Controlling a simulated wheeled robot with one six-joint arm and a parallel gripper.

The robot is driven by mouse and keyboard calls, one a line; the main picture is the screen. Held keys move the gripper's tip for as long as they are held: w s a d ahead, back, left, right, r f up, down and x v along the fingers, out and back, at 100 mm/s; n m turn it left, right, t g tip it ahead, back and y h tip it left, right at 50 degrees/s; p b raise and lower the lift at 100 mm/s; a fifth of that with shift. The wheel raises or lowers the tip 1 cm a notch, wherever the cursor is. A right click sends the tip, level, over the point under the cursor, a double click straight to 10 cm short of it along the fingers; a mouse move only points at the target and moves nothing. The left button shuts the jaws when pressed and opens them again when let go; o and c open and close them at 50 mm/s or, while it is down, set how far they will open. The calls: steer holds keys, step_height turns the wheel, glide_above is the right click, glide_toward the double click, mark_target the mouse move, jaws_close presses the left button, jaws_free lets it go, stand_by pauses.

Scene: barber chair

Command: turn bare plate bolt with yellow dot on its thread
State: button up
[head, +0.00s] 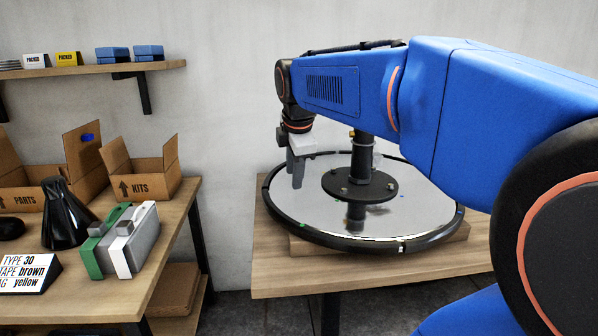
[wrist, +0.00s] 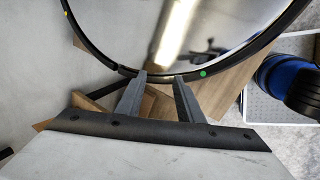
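A black round plate (head: 358,184) with small bolts on it sits in the middle of a mirror-like disc (head: 310,205), around a dark upright column (head: 362,155). The bolts are too small to tell a yellow dot on any thread. My gripper (head: 296,182) points down at the left part of the disc, apart from the plate. In the wrist view my gripper (wrist: 161,76) has its two grey fingers apart with nothing held, and the black rim (wrist: 100,56) passes just beyond the tips. The black plate is not clearly seen there.
The rim carries a green dot (wrist: 203,73) and a yellow dot (wrist: 66,13). The disc rests on a wooden table (head: 285,277). A second table at left holds open boxes (head: 150,180), a black cone (head: 66,215), a green-and-white case (head: 125,240) and a sign (head: 28,273).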

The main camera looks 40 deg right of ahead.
steer(key=w+d+r+n, duration=0.4)
steer(key=w+d, duration=0.1)
steer(key=d, duration=0.4)
steer(key=n+g+h, duration=0.2)
steer(key=n, duration=0.3)
glide_toward(333, 170)
steer(key=shift+n, duration=0.3)
steer(key=x, duration=0.7)
steer(key=shift+w+d, duration=0.15)
steer(key=shift+d, duration=0.05)
jaws_close()
